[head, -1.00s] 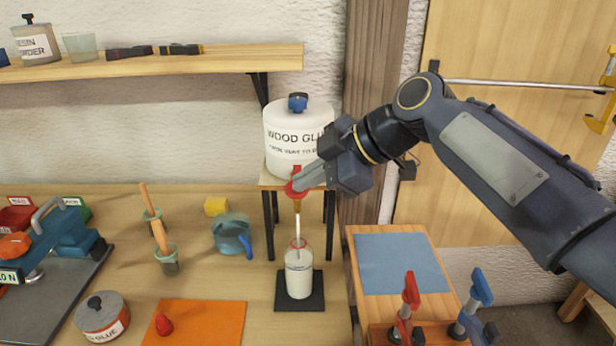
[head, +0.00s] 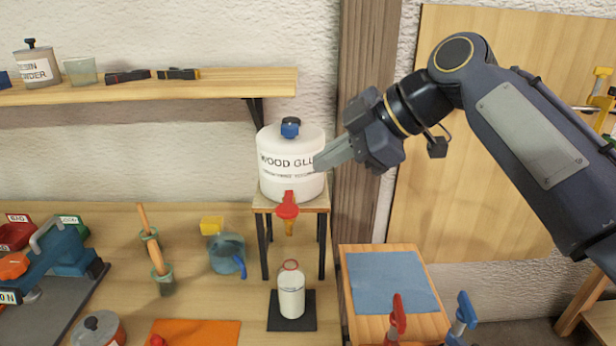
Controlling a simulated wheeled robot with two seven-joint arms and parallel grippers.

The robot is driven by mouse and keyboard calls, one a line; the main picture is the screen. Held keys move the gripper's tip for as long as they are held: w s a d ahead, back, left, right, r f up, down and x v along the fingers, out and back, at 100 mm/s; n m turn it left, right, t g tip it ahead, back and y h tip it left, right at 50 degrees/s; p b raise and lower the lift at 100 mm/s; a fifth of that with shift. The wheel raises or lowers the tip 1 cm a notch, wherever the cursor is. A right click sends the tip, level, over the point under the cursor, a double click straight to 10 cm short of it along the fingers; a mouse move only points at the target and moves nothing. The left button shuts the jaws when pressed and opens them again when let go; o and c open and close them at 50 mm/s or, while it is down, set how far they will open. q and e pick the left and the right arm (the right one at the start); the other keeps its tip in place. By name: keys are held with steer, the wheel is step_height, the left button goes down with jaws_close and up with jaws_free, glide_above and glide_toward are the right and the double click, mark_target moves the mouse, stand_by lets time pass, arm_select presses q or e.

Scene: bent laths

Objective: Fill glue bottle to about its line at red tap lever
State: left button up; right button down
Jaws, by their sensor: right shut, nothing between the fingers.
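The white wood glue tank (head: 290,180) with a blue cap stands on a small raised stand. Its red tap lever (head: 288,205) is at the front, above an amber spout (head: 289,228). No glue stream shows below the spout. The glue bottle (head: 291,294) stands upright under the spout on a black pad (head: 306,322), with a red ring at its neck. It looks white up to about its shoulder, near a faint line; the exact level is hard to tell. My right gripper (head: 323,160) is shut and empty, up and right of the lever, clear of it, in front of the tank.
An orange mat (head: 195,333) lies in front. A side table with a blue cloth (head: 392,282) and clamps is at right. A shelf (head: 150,86) runs above.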

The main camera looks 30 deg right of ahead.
arm_select(q)
steer(key=shift+s+r, duration=0.1)
arm_select(e)
steer(key=shift+v, duration=1.5)
steer(key=shift+w+d, duration=0.1)
steer(key=shift+d, duration=0.15)
